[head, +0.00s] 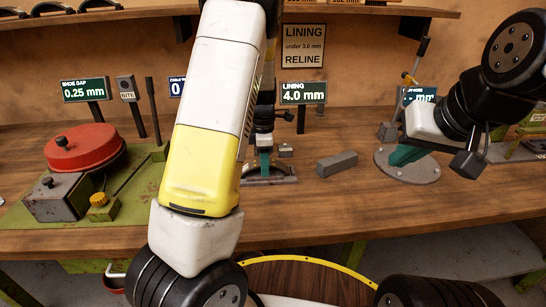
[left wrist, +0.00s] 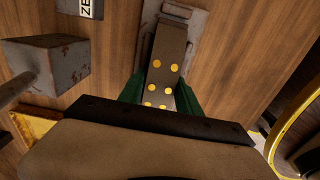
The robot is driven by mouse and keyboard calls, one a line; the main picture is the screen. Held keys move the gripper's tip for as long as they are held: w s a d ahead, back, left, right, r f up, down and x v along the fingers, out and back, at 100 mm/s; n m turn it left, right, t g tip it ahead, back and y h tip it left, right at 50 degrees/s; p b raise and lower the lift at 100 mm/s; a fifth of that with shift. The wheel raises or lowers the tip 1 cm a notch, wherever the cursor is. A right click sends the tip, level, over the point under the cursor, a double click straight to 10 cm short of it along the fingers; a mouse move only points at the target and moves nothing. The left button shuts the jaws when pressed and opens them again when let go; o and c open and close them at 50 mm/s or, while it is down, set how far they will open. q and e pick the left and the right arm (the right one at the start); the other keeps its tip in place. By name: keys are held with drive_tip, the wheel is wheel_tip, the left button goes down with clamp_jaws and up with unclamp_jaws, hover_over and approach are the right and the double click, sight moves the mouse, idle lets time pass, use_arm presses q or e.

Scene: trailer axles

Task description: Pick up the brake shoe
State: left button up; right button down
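In the left wrist view, a grey-brown strip with yellow rivet dots, seemingly the brake shoe (left wrist: 164,68), lies on a grey metal base. The green fingers of my left gripper (left wrist: 162,92) stand on either side of it, and it fills the gap. I cannot tell whether they press on it.
A grey block (head: 337,164) lies on the bench right of my left gripper. A red round-topped device (head: 84,147) and a grey box (head: 58,197) stand at the left. A yellow-rimmed round thing (head: 305,258) is at the front.

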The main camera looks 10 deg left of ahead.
use_arm(q)
clamp_jaws()
drive_tip(key=shift+r, duration=0.1)
drive_tip(key=shift+w+r, duration=0.1)
drive_tip(key=shift+r, duration=0.35)
drive_tip(key=r, duration=0.2)
drive_tip(key=shift+s+d+r, duration=0.1)
drive_tip(key=shift+s+r, duration=0.25)
drive_tip(key=s+d+r, duration=0.1)
drive_tip(key=s+d, duration=0.1)
drive_tip(key=s, duration=1.3)
drive_tip(key=shift+d, duration=0.4)
